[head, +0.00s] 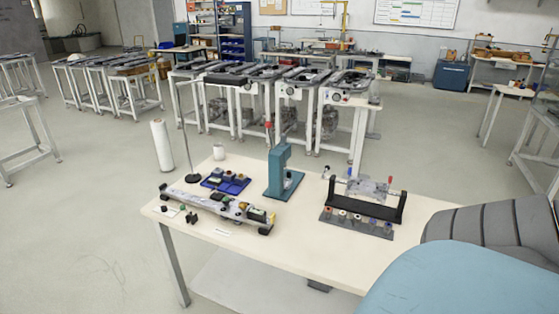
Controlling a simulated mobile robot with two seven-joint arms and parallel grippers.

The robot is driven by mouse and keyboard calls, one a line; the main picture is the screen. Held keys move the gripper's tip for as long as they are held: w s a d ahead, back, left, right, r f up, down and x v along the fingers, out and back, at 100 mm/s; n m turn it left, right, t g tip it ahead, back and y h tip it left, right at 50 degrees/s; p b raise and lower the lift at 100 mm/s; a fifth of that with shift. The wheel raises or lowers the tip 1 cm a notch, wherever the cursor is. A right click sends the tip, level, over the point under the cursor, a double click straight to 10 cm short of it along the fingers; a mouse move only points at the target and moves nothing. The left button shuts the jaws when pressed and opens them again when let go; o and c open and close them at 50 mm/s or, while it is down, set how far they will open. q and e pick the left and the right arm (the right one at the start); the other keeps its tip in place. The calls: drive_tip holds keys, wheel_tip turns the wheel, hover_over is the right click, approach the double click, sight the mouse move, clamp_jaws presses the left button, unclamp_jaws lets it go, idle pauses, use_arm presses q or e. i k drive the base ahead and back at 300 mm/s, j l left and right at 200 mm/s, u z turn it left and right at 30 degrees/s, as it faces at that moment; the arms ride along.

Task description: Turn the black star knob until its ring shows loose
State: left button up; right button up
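I cannot pick out a black star knob or its ring for certain at this size. A long grey fixture (215,204) lies along the front left of the cream worktable (290,258), with small dark, green and yellow parts on it. Small dark pieces (193,219) lie at its front left side. On the right of the table a black cradle (372,206) carries a grey metal block (367,188) with a red-topped part. Neither of my grippers is in view.
A teal press (281,172) stands mid-table. A grey rack (357,223) holds several coloured pieces. The table's front is clear.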

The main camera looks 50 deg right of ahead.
sight(226, 200)
drive_tip(key=z, duration=1.45)
